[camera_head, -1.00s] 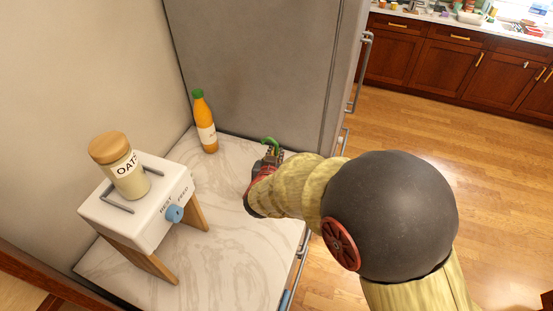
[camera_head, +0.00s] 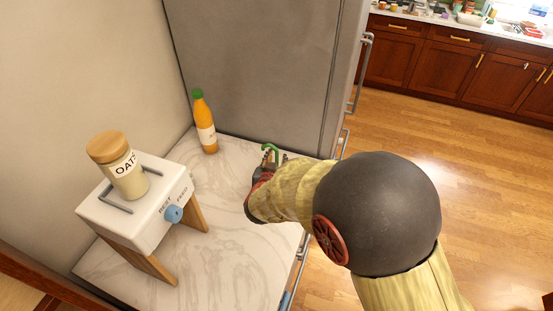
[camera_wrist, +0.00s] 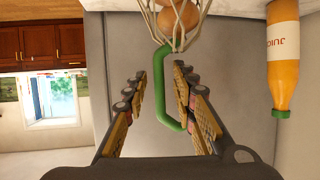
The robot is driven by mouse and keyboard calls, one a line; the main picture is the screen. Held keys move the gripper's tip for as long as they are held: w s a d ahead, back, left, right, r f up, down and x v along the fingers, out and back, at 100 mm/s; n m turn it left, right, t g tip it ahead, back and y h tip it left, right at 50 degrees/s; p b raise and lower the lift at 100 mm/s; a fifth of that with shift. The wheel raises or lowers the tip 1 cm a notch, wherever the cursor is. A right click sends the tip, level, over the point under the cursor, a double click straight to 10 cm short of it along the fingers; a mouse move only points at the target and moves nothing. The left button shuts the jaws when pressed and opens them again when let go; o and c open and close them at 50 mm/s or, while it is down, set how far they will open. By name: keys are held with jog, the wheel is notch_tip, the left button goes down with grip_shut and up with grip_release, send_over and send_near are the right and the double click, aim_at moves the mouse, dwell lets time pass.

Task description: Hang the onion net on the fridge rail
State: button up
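The onion net (camera_wrist: 183,38) shows at the top of the wrist view, which looks upside down. It is pale mesh around a brown onion, with a green hooked handle (camera_wrist: 160,88). My gripper (camera_wrist: 161,74) has its fingers apart on either side of the handle; a gap shows at the left finger, and the handle passes close to the right one. In the head view the green hook (camera_head: 270,151) rises at my gripper (camera_head: 272,161), above the counter; my arm hides the net. The grey fridge (camera_head: 265,60) has vertical metal bars (camera_head: 360,75) on its right edge. I cannot single out another rail.
An orange juice bottle (camera_head: 204,125) stands on the marble counter (camera_head: 235,235) against the fridge. A white dispenser (camera_head: 135,215) with an oats jar (camera_head: 128,175) on top stands at the left. The wooden floor (camera_head: 480,170) to the right is clear.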

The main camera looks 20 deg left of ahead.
jog(key=shift+s+r, duration=0.15)
jog(key=shift+r, duration=0.1)
jog(key=p+v, duration=0.1)
jog(key=v, duration=1)
jog(key=shift+s+p, duration=0.3)
jog(key=shift+p, duration=0.1)
jog(key=shift+d+r, duration=0.1)
